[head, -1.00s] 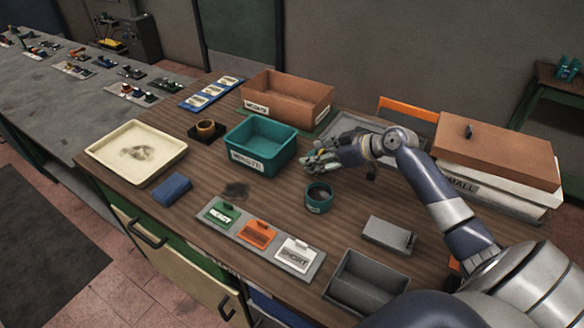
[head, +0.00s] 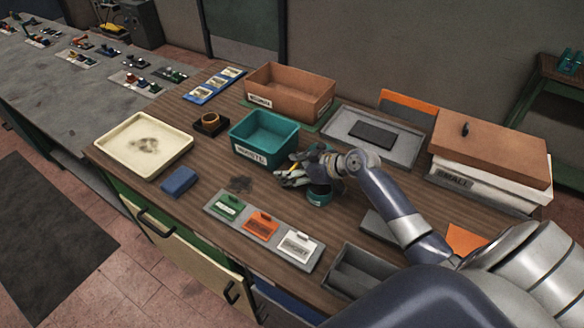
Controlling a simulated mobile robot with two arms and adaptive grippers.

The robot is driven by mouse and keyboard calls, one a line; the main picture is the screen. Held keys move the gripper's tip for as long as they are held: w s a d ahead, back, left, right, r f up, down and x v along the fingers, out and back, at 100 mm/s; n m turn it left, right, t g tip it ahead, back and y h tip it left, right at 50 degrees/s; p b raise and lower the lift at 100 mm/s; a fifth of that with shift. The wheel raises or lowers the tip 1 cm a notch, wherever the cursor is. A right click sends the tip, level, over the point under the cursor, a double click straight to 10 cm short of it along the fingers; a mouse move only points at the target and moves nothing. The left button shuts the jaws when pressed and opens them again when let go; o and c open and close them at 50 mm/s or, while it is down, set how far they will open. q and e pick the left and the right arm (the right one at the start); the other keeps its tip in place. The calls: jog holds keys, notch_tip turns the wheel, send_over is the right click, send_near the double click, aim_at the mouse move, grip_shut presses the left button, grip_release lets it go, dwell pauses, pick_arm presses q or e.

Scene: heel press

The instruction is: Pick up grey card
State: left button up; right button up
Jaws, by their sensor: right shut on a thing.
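A pale grey card (head: 297,246) with a dark-lettered label and a small clip lies at the right end of a grey strip holder (head: 270,251). A green card (head: 228,207) and an orange card (head: 261,227) lie beside it. My right gripper (head: 290,177) is beyond the cards, in front of the teal bin, apart from the grey card. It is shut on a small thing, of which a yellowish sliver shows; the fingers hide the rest. My left gripper is out of view.
The teal bin (head: 264,134) and a teal ring-shaped cup (head: 319,197), partly hidden, are close to my gripper. A grey tray (head: 400,152) holds a dark slab (head: 372,133). An open grey box (head: 362,272) is right of the cards. A blue block (head: 179,181) lies left.

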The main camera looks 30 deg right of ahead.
jog(key=shift+f, duration=0.1)
jog(key=shift+o, duration=1.4)
jog(key=shift+f, duration=0.1)
jog(key=o, duration=0.4)
